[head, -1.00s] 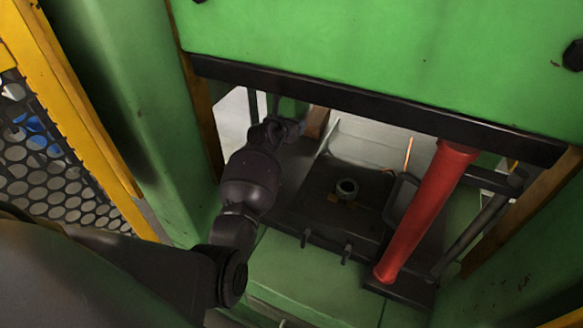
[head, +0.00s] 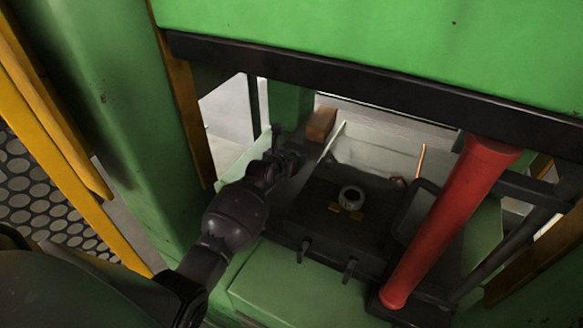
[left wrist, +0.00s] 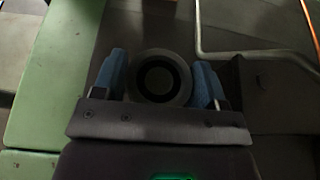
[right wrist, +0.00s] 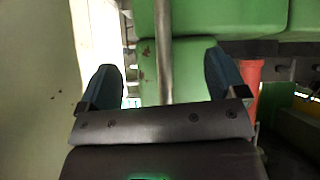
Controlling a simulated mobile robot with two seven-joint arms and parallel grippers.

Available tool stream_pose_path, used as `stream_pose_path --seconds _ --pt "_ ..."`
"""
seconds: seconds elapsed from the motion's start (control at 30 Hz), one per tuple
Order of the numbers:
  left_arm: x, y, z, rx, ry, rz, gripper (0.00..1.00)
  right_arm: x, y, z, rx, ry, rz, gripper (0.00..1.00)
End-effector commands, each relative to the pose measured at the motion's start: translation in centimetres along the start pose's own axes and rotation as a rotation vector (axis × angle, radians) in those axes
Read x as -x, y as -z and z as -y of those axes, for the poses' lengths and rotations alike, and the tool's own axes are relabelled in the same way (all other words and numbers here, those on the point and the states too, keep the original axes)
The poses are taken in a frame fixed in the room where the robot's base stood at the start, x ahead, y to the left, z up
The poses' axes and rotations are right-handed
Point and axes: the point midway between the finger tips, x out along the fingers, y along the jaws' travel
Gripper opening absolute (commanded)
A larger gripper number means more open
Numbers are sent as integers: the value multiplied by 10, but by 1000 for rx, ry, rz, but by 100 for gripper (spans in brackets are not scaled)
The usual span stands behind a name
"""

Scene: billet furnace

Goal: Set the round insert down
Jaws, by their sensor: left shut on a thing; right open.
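The round insert (left wrist: 160,78), a grey ring with a dark inner band, sits between the blue fingers of my left gripper (left wrist: 160,90) in the left wrist view. The left gripper is shut on it. In the head view my left gripper (head: 288,158) is inside the press opening, left of the dark die block (head: 310,220); the insert in its fingers cannot be made out there. A small grey ring (head: 351,196) stands on the block beside yellow pieces. My right gripper (right wrist: 162,80) is open and empty in the right wrist view, and not visible in the head view.
A red cylinder (head: 450,220) slants down at the right of the opening. A black crossbar (head: 370,85) runs above it. Green press columns (head: 120,100) and a yellow mesh guard (head: 60,190) stand left. A thin bright orange rod (head: 421,162) is behind the block.

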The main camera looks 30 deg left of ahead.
Motion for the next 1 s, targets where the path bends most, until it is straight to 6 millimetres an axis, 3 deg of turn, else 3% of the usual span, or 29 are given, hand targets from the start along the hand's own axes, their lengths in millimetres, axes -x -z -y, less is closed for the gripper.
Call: stream_pose_path --seconds 0.03,0.2,0.5,0.7,0.73,0.87,1.0 --pt "-4 14 0 -2 0 -6 18 -2 -9 1 0 3 16 90" --pt "-14 38 -1 -2 -1 -7 18 -8 -17 3 3 8 33 90" --pt "-15 36 0 0 0 3 19 -9 -3 3 5 9 3 90" --pt "-17 40 0 0 0 2 18 -9 -9 3 5 9 14 90" --pt "-16 42 0 0 0 -3 69 -9 -9 3 5 8 15 90" --pt "-16 41 0 0 0 -3 89 -9 -11 2 5 8 20 90" --pt "-16 42 0 0 0 -3 91 -9 -13 2 5 7 24 90"
